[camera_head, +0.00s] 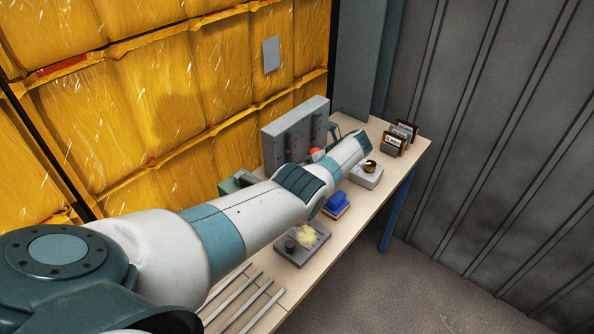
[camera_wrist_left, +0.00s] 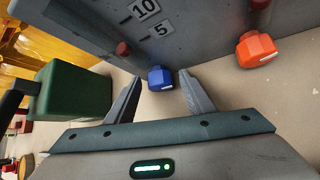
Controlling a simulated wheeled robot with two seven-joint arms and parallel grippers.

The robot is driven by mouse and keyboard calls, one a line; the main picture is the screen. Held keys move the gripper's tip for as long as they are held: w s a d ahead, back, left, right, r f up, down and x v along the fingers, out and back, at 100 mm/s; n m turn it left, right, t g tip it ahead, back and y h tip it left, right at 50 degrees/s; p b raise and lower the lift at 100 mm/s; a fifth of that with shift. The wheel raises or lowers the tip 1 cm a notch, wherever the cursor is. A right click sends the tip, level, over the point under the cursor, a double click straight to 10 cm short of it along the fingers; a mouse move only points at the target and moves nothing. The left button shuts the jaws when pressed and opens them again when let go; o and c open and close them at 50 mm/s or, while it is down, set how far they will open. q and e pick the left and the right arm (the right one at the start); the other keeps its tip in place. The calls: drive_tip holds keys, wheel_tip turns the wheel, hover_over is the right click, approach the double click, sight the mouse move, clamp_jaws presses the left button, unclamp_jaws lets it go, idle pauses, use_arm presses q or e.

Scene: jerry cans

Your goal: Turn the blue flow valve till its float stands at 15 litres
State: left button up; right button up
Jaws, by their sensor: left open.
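The blue flow valve (camera_wrist_left: 160,78) is a small faceted knob at the foot of a grey panel (camera_wrist_left: 205,40) in the left wrist view. My left gripper (camera_wrist_left: 160,77) is open, with one finger on each side of the knob and gaps showing between. A dark red float (camera_wrist_left: 123,48) stands low on the panel above the blue knob, slightly below the 5 mark. The 10 mark is higher; any 15 mark is out of frame. In the head view my left arm hides the blue valve, while the panel (camera_head: 295,132) shows behind it.
An orange knob (camera_wrist_left: 257,49) stands right of the blue one, with another float (camera_wrist_left: 260,5) above. A green can (camera_wrist_left: 77,91) is at left. On the bench (camera_head: 372,205) are a blue block (camera_head: 337,201), a grey plate (camera_head: 302,243) and several metal bars (camera_head: 245,300).

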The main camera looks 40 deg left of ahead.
use_arm(q)
drive_tip(key=shift+w+d+r, duration=0.15)
drive_tip(key=shift+d+r, duration=0.15)
drive_tip(key=shift+d, duration=0.05)
drive_tip(key=b+v, duration=0.2)
drive_tip(key=v, duration=1.4)
drive_tip(key=shift+r, duration=0.25)
drive_tip(key=shift+d, duration=0.15)
